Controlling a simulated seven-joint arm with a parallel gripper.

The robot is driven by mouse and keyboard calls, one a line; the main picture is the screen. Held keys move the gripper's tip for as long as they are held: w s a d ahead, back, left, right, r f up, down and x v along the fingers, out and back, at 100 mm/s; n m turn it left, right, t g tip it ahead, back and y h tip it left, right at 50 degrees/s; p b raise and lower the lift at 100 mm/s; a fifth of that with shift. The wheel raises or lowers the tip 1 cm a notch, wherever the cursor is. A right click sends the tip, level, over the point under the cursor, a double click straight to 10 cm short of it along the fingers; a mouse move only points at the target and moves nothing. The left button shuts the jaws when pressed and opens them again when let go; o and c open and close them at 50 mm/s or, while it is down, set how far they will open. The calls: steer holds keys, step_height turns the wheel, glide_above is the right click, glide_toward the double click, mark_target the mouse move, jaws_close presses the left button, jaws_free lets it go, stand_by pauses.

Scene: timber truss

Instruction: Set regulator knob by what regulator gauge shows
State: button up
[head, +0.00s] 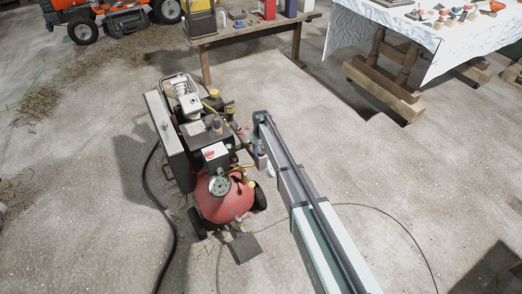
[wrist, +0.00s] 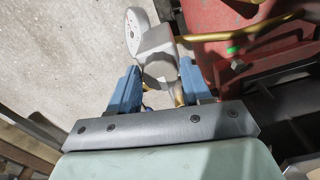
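In the wrist view, the two blue fingers of my gripper (wrist: 160,78) stand on either side of a grey regulator knob (wrist: 158,72). A narrow gap seems to show at the left finger, so the gripper looks open around the knob. The round white regulator gauge (wrist: 133,32) sits just beyond the knob, seen at a steep angle; its reading cannot be made out. In the head view, my gripper (head: 260,158) is at the right side of the red compressor (head: 225,204), small and partly hidden by my arm. A round dial (head: 218,186) shows on the compressor's front, too small to read.
A brass pipe (wrist: 240,34) runs close by on the right in the wrist view, beside the red tank (wrist: 270,60). A black hose (head: 152,195) lies left of the compressor. A wooden table (head: 235,35) stands behind. The floor on the right is mostly clear.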

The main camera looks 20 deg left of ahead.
steer(key=c, duration=0.7)
steer(key=shift+o, duration=0.2)
steer(key=m, duration=0.4)
steer(key=shift+m, duration=2.7)
steer(key=o, duration=1.1)
steer(key=shift+c, duration=0.2)
